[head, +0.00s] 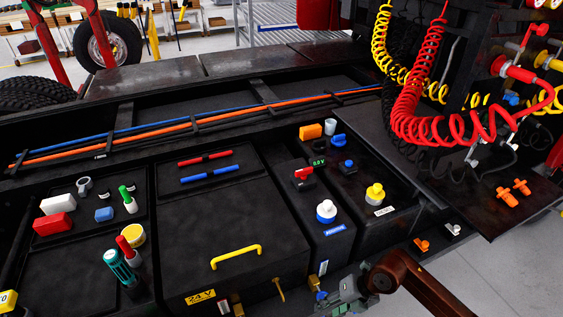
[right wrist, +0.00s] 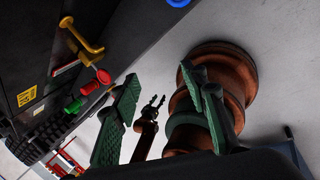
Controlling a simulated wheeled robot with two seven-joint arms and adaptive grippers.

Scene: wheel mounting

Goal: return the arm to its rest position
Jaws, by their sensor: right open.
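My right gripper (head: 345,296) is at the bottom of the head view, beside the front of the dark truck chassis (head: 180,75). Its brown arm comes in from the lower right. In the right wrist view its two green-padded fingers (right wrist: 158,75) stand well apart, with nothing held between them. Beyond them a small dark gripper on a brown link, which looks like my left gripper (right wrist: 153,104), shows far off; its jaws are too small to read. The head view does not show my left gripper.
Close to the right gripper are the battery box with a yellow handle (head: 236,257) and brass fittings (head: 237,305). Red coiled hose (head: 420,120) hangs at the right above a dark plate with orange connectors (head: 507,198). Grey floor (head: 480,270) is open at lower right.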

